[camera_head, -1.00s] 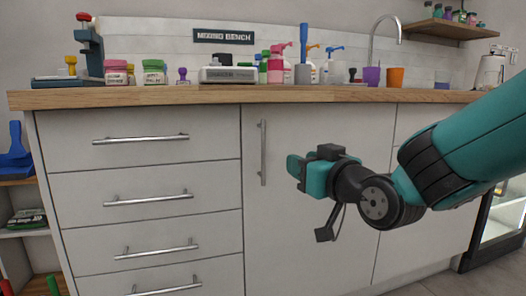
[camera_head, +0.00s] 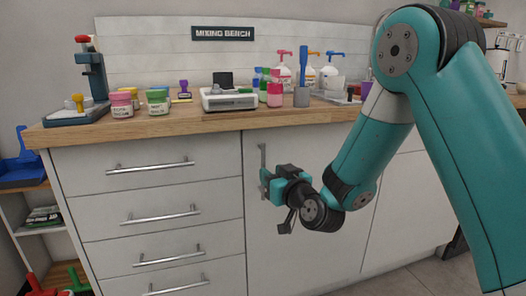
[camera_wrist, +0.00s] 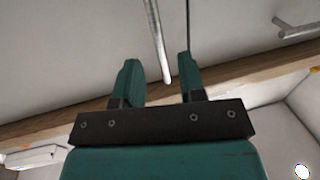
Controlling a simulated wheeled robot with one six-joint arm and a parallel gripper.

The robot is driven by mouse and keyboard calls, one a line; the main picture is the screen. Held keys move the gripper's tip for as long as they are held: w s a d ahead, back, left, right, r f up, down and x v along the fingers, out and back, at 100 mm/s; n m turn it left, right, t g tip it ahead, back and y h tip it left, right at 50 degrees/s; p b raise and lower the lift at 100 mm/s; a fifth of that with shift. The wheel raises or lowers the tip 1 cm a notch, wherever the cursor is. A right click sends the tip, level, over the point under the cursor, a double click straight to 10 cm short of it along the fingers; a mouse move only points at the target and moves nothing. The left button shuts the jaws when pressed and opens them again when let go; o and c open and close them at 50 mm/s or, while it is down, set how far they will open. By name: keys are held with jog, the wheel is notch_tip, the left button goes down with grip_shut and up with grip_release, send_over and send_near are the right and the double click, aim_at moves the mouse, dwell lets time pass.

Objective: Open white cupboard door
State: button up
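The white cupboard door (camera_head: 305,235) is shut, flush with the counter front, below the wooden top. Its vertical metal bar handle (camera_head: 262,157) is near the door's left edge, and my gripper hides its lower part. My gripper (camera_head: 266,184) is at the handle in the head view. In the wrist view, my gripper (camera_wrist: 159,70) is open, its two teal fingers apart. The handle (camera_wrist: 157,40) lines up with the gap between them, with one end showing there. I cannot tell how deep the handle sits between the fingers, and no grip on it shows.
Drawers with horizontal bar handles (camera_head: 150,165) are left of the door; one drawer handle (camera_wrist: 295,28) shows in the wrist view. The wooden countertop (camera_head: 200,122) overhangs above, carrying jars, a scale (camera_head: 229,99) and pump bottles. Open floor (camera_head: 425,278) shows at lower right.

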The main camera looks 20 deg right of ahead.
jog(key=shift+w+a+p, duration=0.2)
jog(key=shift+w+p, duration=0.4)
jog(key=shift+w, duration=0.3)
jog(key=shift+w+a+p, duration=0.15)
jog(key=shift+w+p, duration=0.5)
jog(key=shift+w, duration=0.25)
jog(key=shift+w+a+p, duration=0.2)
jog(key=shift+w+p, duration=0.4)
jog(key=shift+w, duration=0.3)
grip_shut()
